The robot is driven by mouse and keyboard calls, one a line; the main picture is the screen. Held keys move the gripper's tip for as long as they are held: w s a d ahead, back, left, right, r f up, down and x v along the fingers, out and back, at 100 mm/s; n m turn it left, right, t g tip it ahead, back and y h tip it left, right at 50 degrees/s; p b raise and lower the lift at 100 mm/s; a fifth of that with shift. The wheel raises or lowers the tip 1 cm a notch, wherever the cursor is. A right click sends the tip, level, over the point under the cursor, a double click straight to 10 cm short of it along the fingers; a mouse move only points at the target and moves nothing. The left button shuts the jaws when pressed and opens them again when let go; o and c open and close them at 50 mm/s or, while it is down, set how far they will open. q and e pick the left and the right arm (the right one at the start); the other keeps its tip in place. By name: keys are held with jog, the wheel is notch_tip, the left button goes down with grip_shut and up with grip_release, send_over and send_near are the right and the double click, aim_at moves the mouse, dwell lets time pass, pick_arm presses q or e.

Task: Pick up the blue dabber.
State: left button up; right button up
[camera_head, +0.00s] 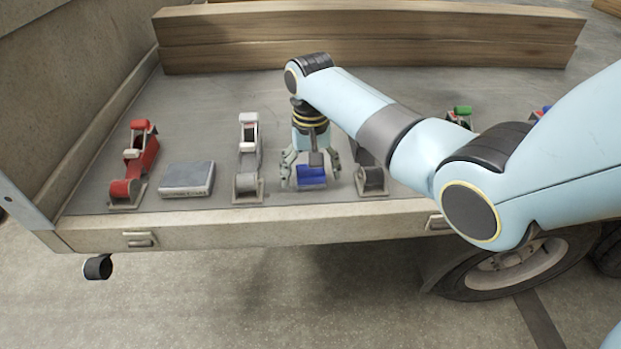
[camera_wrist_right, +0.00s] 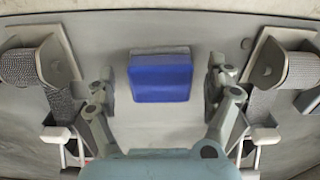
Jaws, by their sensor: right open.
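In the right wrist view my right gripper (camera_wrist_right: 163,92) shows a gap between each finger and the block. My left gripper is not in view.
Wooden beams (camera_head: 360,40) lie at the back. The bed's front edge (camera_head: 200,235) is near.

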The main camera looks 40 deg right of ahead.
jog(key=shift+f, duration=0.15)
jog(key=c, duration=1.4)
jog(key=shift+r, duration=0.65)
notch_tip(320, 180, up, 3)
jog(key=shift+w+p, duration=0.1)
jog(key=shift+p, duration=0.6)
jog(key=s+d+r, duration=0.2)
jog(key=d+r, duration=0.1)
jog(key=d, duration=0.2)
jog(key=s+d+r+p, duration=0.1)
jog(key=s+d+r, duration=0.1)
jog(key=d, duration=0.4)
jog(key=shift+r, duration=0.85)
jog(key=shift+s, duration=0.1)
jog(key=o, duration=0.7)
jog(key=c, duration=0.5)
